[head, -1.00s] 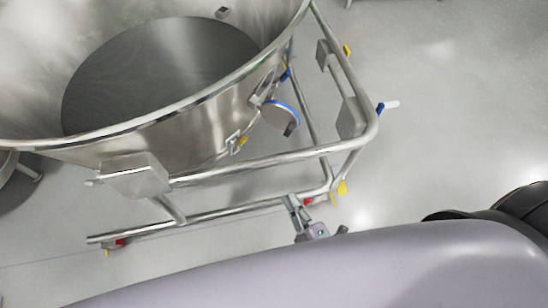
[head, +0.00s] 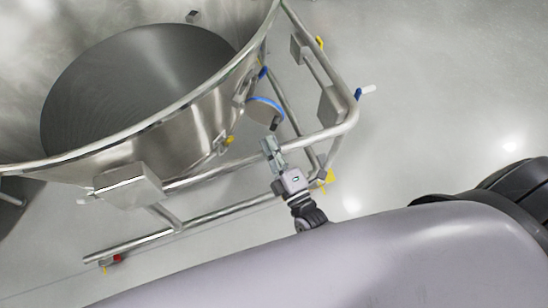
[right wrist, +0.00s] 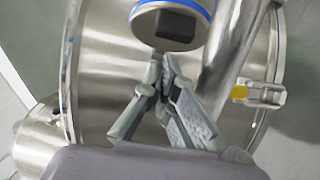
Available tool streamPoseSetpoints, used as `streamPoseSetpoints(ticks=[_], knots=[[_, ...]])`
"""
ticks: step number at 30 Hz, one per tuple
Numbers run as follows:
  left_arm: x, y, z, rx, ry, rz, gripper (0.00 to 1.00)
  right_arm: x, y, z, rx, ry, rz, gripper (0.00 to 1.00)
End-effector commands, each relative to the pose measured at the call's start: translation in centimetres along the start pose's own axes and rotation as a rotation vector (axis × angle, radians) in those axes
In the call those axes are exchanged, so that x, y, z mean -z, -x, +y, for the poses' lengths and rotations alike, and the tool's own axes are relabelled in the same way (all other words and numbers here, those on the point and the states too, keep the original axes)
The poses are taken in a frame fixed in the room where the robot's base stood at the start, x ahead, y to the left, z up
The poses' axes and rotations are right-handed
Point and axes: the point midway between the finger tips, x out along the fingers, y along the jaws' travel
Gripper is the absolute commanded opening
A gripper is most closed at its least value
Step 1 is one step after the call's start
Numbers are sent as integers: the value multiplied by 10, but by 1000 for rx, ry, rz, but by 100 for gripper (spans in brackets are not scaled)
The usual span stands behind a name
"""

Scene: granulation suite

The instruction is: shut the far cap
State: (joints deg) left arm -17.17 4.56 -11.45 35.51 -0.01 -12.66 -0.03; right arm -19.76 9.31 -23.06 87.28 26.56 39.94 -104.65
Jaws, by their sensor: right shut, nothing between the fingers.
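A round metal cap with a blue rim and a dark block on its face (head: 262,108) sticks out from the side of the steel vessel (head: 190,126), standing open. It shows at the top of the right wrist view (right wrist: 150,20), partly cut off by the frame edge. My right gripper (head: 269,143) is shut and empty, with its fingertips just below the cap in the picture. My left gripper is out of view.
A tubular steel frame (head: 335,132) surrounds the vessel, with a rail close to my right gripper. A yellow-handled latch (right wrist: 258,93) is on the vessel wall. Grey floor (head: 440,90) is clear to the right.

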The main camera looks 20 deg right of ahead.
Motion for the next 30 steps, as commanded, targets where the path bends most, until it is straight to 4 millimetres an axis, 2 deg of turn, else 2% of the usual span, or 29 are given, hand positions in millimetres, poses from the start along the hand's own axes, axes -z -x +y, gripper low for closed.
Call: streamPoseSetpoints(ticks=[6,17,24,30], knots=[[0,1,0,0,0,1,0,-11,-12,0,0,0,2,0],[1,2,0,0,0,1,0,-13,-12,0,0,-1,0,0],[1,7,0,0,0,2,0,-30,-18,0,1,-1,-1,0],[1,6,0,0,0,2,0,-30,-18,-1,1,-2,0,0]])
